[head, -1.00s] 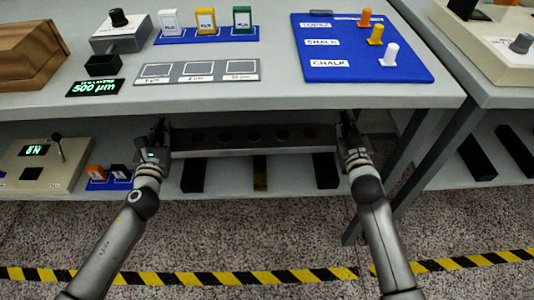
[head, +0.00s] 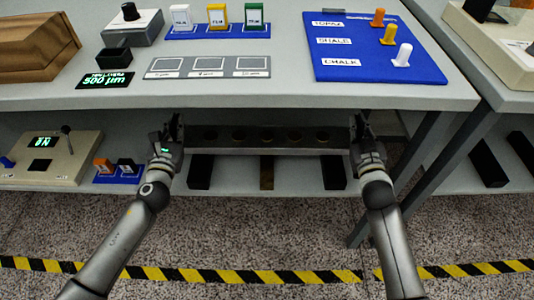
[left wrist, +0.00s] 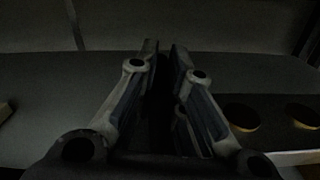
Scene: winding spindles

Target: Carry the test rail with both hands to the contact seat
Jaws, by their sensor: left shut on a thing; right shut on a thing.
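The test rail (head: 253,142) is a long grey bar with several round holes along its dark top. It spans between my two grippers, below the tabletop's front edge and over the lower shelf. My left gripper (head: 174,134) is shut on its left end and my right gripper (head: 359,134) on its right end. The rail looks nearly level. In the left wrist view the left gripper's fingers (left wrist: 164,50) are close together, with the holed rail (left wrist: 272,130) dimly visible to the right. I cannot tell which thing is the contact seat.
Dark blocks (head: 200,172) and a brownish block (head: 267,172) stand on the lower shelf (head: 232,180) below the rail. A beige device (head: 75,150) with a lever stands left. The tabletop (head: 290,92) overhangs; a table leg (head: 418,165) is close on the right.

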